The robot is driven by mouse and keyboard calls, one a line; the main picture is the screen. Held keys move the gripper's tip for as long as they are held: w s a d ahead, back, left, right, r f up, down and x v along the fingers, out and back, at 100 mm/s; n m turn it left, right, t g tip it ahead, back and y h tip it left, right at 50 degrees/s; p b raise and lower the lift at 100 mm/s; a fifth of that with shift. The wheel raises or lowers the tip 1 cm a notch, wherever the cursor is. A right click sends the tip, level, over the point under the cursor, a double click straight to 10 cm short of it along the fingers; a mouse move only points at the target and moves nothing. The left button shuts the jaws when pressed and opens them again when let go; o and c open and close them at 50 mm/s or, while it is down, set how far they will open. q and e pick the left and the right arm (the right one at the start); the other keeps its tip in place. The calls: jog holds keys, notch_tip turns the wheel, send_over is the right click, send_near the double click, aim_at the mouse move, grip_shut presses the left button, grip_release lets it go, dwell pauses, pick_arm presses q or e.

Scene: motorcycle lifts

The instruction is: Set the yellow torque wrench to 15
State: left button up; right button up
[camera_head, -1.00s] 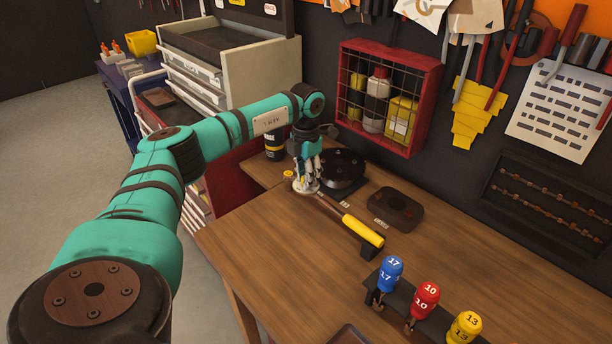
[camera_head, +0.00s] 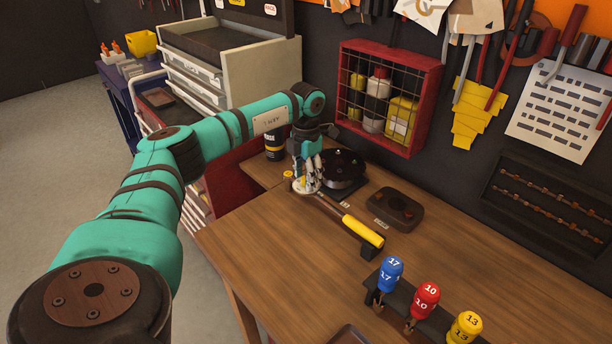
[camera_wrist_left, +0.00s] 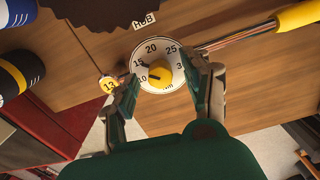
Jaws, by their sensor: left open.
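The yellow torque wrench lies on the wooden bench, its yellow handle (camera_head: 363,231) towards the front right and its round dial end under my left gripper (camera_head: 305,182). In the left wrist view the white dial (camera_wrist_left: 152,52) shows 10, 15, 20 and 25 around a yellow knob (camera_wrist_left: 160,75). The knob's dark pointer appears to point near 15. My left gripper (camera_wrist_left: 165,78) is open, with one finger on each side of the dial. I cannot tell whether the fingers touch it. The yellow handle (camera_wrist_left: 297,14) is at the upper right there. My right gripper is out of view.
A small yellow-topped piece marked 13 (camera_wrist_left: 107,86) stands close beside the dial. A dark round hub (camera_head: 345,166) and a dark block (camera_head: 396,207) lie behind the wrench. Blue, red and yellow numbered tools (camera_head: 427,298) stand at the front right. The front-left bench top is clear.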

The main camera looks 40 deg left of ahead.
pick_arm(q)
notch_tip(320, 180, up, 12)
dwell(0.4)
jog(key=shift+f, duration=0.1)
dwell(0.3)
